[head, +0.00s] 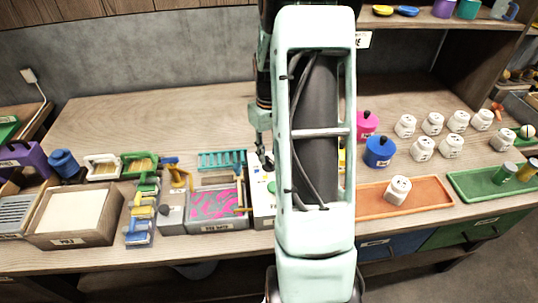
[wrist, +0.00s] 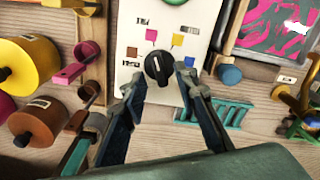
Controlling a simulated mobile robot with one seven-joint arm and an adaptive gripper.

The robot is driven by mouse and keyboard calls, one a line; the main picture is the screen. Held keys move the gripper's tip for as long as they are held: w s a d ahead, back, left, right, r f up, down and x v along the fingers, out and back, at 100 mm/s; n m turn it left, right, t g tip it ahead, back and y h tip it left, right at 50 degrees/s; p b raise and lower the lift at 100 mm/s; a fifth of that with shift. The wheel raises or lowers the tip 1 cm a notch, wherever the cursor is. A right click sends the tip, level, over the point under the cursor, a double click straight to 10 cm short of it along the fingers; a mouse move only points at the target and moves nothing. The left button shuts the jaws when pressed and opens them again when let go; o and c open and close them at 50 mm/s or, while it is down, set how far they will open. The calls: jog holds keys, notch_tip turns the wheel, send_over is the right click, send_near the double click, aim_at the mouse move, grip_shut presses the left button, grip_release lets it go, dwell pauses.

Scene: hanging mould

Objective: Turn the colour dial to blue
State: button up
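The colour dial (wrist: 160,68) is a black round knob on a white panel (wrist: 128,20) in the wrist view. My gripper (wrist: 161,78) is open, with one finger on each side of the knob; contact is not clear. In the head view, my gripper (head: 264,155) is over the white panel box (head: 262,208), and my arm hides the dial.
In the wrist view, yellow and brown cylinders (wrist: 38,122) and scoops lie left of the panel, and a teal rack (wrist: 228,113) lies right. A tray with a pink pattern (head: 215,205) adjoins the panel box. The table's back left is clear.

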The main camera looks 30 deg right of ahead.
jog(key=shift+f, duration=0.85)
jog(key=shift+c, duration=0.6)
grip_shut()
